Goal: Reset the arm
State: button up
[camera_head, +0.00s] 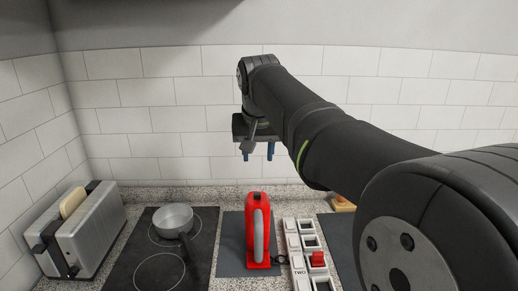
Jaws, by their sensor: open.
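My gripper (258,152) hangs from the end of my dark arm near the middle of the view. Its blue-tipped fingers point down and are apart, with nothing between them. It is raised in front of the white tiled wall, above the counter. It appears above the red device (256,228) in the picture and does not touch it. My arm reaches in from the lower right.
A toaster (88,232) with a slice of bread (72,202) stands at left. A small pot (174,218) sits on the dark cooktop (142,246). White switch boxes (294,245), one with a red part (318,259), stand right of the red device. My arm hides the right side.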

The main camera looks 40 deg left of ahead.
aim_at(257, 194)
jog(key=shift+s+d+r, duration=0.15)
jog(key=shift+d+r, duration=0.05)
jog(key=shift+r, duration=0.35)
jog(key=x, duration=1.7)
jog(key=shift+f, duration=0.25)
jog(key=shift+s+d, duration=0.15)
